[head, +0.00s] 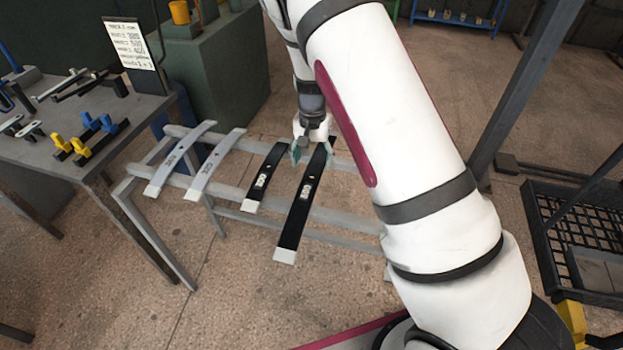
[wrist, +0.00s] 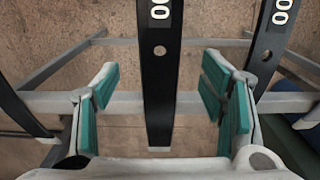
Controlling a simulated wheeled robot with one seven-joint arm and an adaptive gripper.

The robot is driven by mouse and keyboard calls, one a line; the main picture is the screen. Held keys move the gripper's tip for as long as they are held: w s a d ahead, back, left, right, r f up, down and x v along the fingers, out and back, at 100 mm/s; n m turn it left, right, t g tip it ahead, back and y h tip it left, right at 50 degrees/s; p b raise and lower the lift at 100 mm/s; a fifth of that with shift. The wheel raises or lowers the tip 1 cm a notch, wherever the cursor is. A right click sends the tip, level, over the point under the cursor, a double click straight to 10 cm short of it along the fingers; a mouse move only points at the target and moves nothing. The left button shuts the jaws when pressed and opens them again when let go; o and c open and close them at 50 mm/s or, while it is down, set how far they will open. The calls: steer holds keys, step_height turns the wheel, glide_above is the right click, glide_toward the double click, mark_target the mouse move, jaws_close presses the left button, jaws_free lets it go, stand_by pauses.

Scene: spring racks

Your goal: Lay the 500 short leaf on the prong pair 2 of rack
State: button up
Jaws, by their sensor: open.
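Two black leaves with pale tips lie across a grey rail stand, a shorter one (head: 265,179) and a longer one (head: 292,227). Their labels are too small to read in the head view. My gripper (head: 314,148) is open at the far end of the longer leaf. In the wrist view, my gripper (wrist: 158,100) has one finger on each side of a black leaf (wrist: 159,85), with clear gaps. Its label shows only "00". Coloured prong blocks (head: 80,148), yellow and blue, stand on the left table; I cannot tell which pair is 2.
Two pale leaves (head: 180,160) (head: 214,166) lie left on the same stand (head: 229,190). Another black leaf labelled "00" (wrist: 268,50) is at the right in the wrist view. A printed card (head: 131,43) stands on the table (head: 50,165). A black crate (head: 575,225) is at right.

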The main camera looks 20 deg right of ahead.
mark_target(312, 176)
steer(key=shift+s+a+f+p, duration=0.1)
steer(key=shift+f+p, duration=0.1)
steer(key=shift+f, duration=1.55)
steer(key=shift+s+a+f+p, duration=0.1)
steer(key=shift+f+p, duration=0.1)
steer(key=shift+f, duration=1.5)
steer(key=shift+c, duration=0.2)
jaws_close()
steer(key=shift+w+d+r, duration=0.1)
